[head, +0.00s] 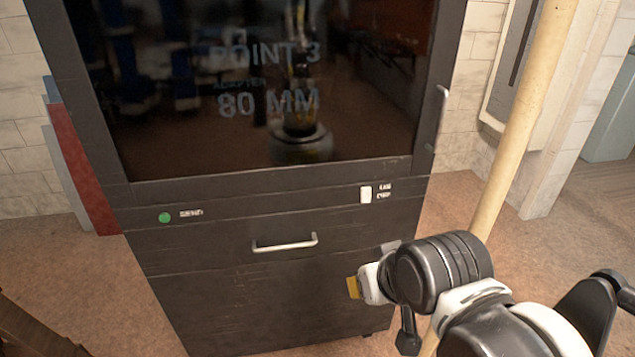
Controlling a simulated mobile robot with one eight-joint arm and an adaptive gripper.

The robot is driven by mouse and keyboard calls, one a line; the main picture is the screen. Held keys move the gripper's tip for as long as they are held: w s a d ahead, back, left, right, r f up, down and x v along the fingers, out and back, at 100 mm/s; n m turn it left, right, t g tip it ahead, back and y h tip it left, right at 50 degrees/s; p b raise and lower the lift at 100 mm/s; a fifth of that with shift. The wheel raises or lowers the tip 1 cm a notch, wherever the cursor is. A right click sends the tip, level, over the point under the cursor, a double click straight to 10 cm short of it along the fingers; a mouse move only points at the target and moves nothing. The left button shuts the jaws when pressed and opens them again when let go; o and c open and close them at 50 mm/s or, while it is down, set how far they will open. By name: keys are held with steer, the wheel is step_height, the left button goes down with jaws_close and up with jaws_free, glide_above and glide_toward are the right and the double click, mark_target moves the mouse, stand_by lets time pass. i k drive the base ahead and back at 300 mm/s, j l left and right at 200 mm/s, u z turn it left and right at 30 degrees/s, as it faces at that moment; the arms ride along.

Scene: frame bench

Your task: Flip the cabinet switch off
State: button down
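The dark cabinet (215,290) stands in front of me with a glass upper front. A small white switch (366,194) sits on the strip below the glass, toward the right. Small white lettering is beside it, too small to read surely, and I cannot tell the switch's position. My gripper (372,286) is at the lower right, below the switch in the picture and apart from it. It is seen partly from behind, with a yellowish piece at its left end. My arm's links hide part of it, so its finger opening does not show clearly.
A green button (165,217) labelled SEND sits on the strip's left. A drawer handle (285,244) is below, and an upright door handle (441,117) is at the right edge. A pale pole (517,135) slants behind my arm. Bare floor (75,270) shows left.

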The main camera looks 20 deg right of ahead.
mark_target(365, 192)
steer(key=i+j+z, duration=0.1)
steer(key=i+j, duration=0.15)
steer(key=j, duration=0.15)
steer(key=i+j+z, duration=0.1)
steer(key=i+j, duration=0.15)
steer(key=j, duration=0.15)
steer(key=i+j+z, duration=0.1)
steer(key=j, duration=0.3)
steer(key=i, duration=0.1)
